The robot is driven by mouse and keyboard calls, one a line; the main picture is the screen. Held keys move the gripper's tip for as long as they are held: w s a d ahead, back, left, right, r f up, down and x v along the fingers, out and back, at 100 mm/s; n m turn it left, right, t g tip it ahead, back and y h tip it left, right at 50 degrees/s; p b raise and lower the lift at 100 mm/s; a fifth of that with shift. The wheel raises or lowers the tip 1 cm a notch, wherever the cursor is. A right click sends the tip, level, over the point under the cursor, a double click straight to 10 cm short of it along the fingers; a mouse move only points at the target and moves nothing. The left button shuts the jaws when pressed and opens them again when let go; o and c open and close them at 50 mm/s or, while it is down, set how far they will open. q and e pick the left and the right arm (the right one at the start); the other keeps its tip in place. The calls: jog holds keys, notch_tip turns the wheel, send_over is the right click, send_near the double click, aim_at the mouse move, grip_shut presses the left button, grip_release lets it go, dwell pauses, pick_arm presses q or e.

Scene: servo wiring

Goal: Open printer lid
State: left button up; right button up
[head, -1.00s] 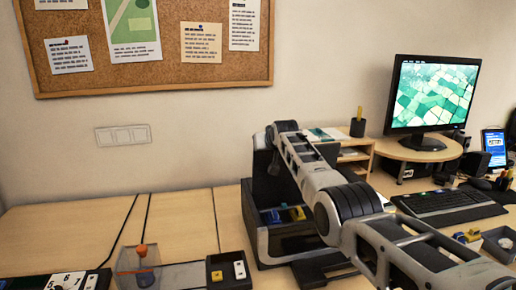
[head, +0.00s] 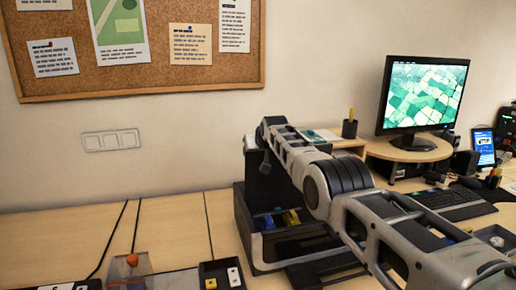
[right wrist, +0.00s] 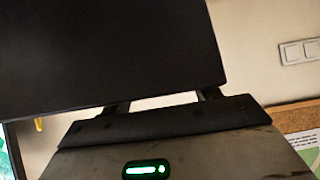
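The printer (head: 243,232) is a dark open-topped box on the desk in the head view, with blue and yellow parts inside. Its dark lid (head: 262,182) stands raised at the back, partly covered by my right arm. My right gripper (head: 266,140) is at the lid's upper edge; its fingers are hard to make out there. In the right wrist view, the lid (right wrist: 110,55) appears as a large dark panel in front of my right gripper (right wrist: 165,100). The finger bases are spread apart with wall showing between them; the tips are hidden behind the panel. My left gripper is out of view.
A monitor (head: 425,95) on a wooden stand and a keyboard (head: 445,200) are to the right. A dark tray (head: 208,268) with small parts and an orange-topped item (head: 132,260) are at the front left. A corkboard (head: 140,82) hangs on the wall. The left desk is mostly clear.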

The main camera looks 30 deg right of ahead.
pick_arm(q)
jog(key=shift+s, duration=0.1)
pick_arm(e)
jog(key=shift+o, duration=0.3)
jog(key=shift+r, duration=0.2)
jog(key=shift+p+v, duration=1.25)
jog(key=shift+s+r, duration=0.2)
jog(key=shift+s, duration=0.1)
pick_arm(q)
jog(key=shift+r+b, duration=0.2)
jog(key=shift+b, duration=0.8)
pick_arm(e)
jog(key=v, duration=1.2)
jog(key=shift+s, duration=0.2)
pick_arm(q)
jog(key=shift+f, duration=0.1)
